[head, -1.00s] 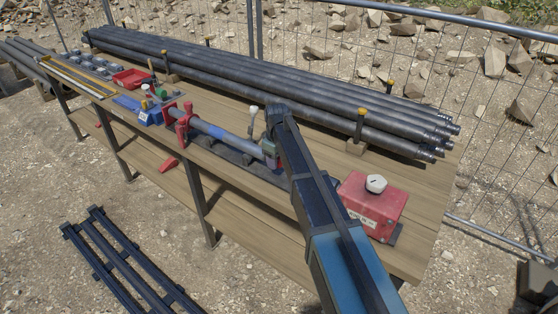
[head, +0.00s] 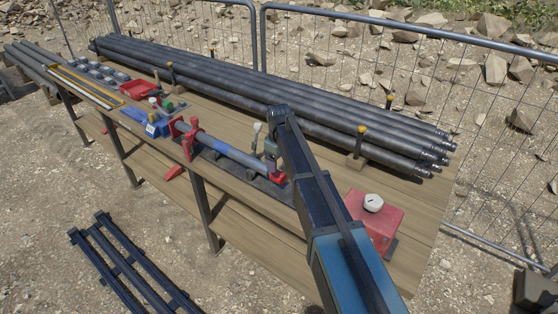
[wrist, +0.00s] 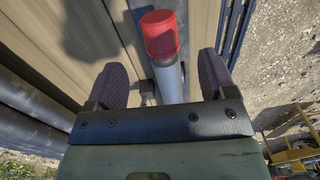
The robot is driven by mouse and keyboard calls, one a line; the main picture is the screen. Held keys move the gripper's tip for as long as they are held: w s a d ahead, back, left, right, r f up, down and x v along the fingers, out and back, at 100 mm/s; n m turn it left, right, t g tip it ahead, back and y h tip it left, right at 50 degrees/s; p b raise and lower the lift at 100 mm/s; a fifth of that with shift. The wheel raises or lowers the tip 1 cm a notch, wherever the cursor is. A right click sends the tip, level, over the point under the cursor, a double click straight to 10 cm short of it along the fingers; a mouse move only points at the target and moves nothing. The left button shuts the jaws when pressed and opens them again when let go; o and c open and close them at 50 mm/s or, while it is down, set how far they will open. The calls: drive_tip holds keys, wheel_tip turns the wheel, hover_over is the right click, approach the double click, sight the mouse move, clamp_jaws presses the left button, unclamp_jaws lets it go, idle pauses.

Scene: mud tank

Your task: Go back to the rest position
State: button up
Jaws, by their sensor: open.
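My gripper (wrist: 160,80) is open and empty in the wrist view, one dark finger on each side. A grey tube (wrist: 170,84) with a red cap (wrist: 161,36) shows between and beyond the fingers; I cannot tell how far below them it lies. In the head view my gripper (head: 271,148) is mostly hidden behind my arm, over the workbench (head: 425,235). The grey tube (head: 232,152) lies along the bench, with a red clamp (head: 185,137) at its left and a red piece (head: 276,178) at its right end.
A red box with a white knob (head: 374,218) stands right of my arm. Long dark pipes (head: 270,95) lie along the bench's back between upright posts. A blue bin (head: 157,127) and red tray (head: 139,90) are at left. A wire fence (head: 400,60) stands behind.

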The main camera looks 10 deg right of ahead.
wheel_tip(320, 180, up, 4)
drive_tip(key=shift+f+p, duration=0.1)
drive_tip(key=shift+p, duration=0.9)
drive_tip(key=shift+m, duration=0.3)
drive_tip(key=s+d+m, duration=0.2)
drive_tip(key=s+m, duration=0.2)
drive_tip(key=s, duration=1.1)
drive_tip(key=s+d+m, duration=0.2)
drive_tip(key=s+m, duration=0.2)
drive_tip(key=s, duration=1.1)
drive_tip(key=shift+s, duration=0.2)
